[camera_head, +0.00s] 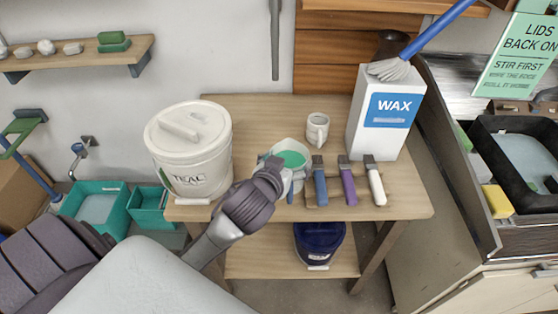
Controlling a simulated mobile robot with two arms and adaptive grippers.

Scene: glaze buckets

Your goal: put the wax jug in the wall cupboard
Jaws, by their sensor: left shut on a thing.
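My left gripper (271,166) reaches over the wooden table (262,115) and is shut on a small white jug (299,176) with green inside. The gripper covers the jug's left side, and I cannot tell whether its base touches the table. A tall white container labelled WAX (365,140) stands at the table's back right. A blue-handled brush (437,28) is at its top, in front of a dark round thing. Wooden panels (338,47) show behind the table; I cannot tell whether they belong to the wall cupboard. My right gripper is out of view.
A lidded TEAL bucket (190,150) stands left of the jug. A white mug (317,129) stands behind it. Blue, purple and white-handled tools (348,187) lie right of it. A dark blue bucket (319,244) is on the lower shelf. A sink unit (450,190) borders the right.

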